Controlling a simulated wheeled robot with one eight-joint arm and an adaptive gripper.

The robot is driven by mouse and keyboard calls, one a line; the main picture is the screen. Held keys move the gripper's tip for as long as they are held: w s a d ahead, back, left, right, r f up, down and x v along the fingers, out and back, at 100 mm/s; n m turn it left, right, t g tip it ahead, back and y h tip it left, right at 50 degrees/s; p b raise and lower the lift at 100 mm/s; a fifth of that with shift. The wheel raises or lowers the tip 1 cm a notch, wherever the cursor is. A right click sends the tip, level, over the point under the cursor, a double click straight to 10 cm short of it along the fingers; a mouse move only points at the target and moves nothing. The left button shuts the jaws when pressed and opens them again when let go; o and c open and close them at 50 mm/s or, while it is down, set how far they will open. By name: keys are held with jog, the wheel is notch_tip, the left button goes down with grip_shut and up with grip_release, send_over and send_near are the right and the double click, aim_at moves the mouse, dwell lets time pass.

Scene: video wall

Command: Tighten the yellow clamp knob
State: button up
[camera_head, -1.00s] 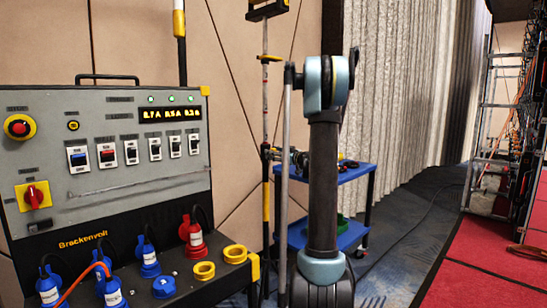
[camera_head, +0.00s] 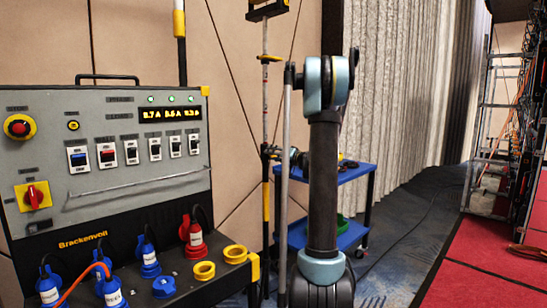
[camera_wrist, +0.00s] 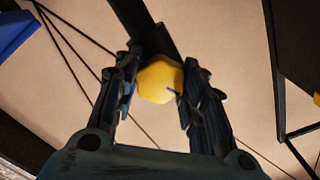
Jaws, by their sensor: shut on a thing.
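In the wrist view, the yellow clamp knob (camera_wrist: 160,84) sits between the two dark fingers of my gripper (camera_wrist: 158,72). The fingers are shut on its left and right sides. A dark bar (camera_wrist: 150,28) runs behind the knob. The knob cannot be made out there.
A power panel (camera_head: 120,180) with switches and blue and red plugs stands at left. A blue cart (camera_head: 345,174) is behind my arm. A metal rack (camera_head: 490,130) and red platform (camera_head: 470,285) are at right.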

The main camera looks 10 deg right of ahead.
jog(key=m, duration=0.6)
jog(key=shift+w+d+m, duration=0.1)
jog(key=shift+d+m, duration=0.1)
jog(key=shift+m, duration=0.1)
dwell(0.4)
jog(key=o, duration=1.1)
jog(key=shift+f, duration=0.1)
jog(key=v, duration=1.1)
jog(key=shift+s+d, duration=0.2)
jog(key=shift+s, duration=0.15)
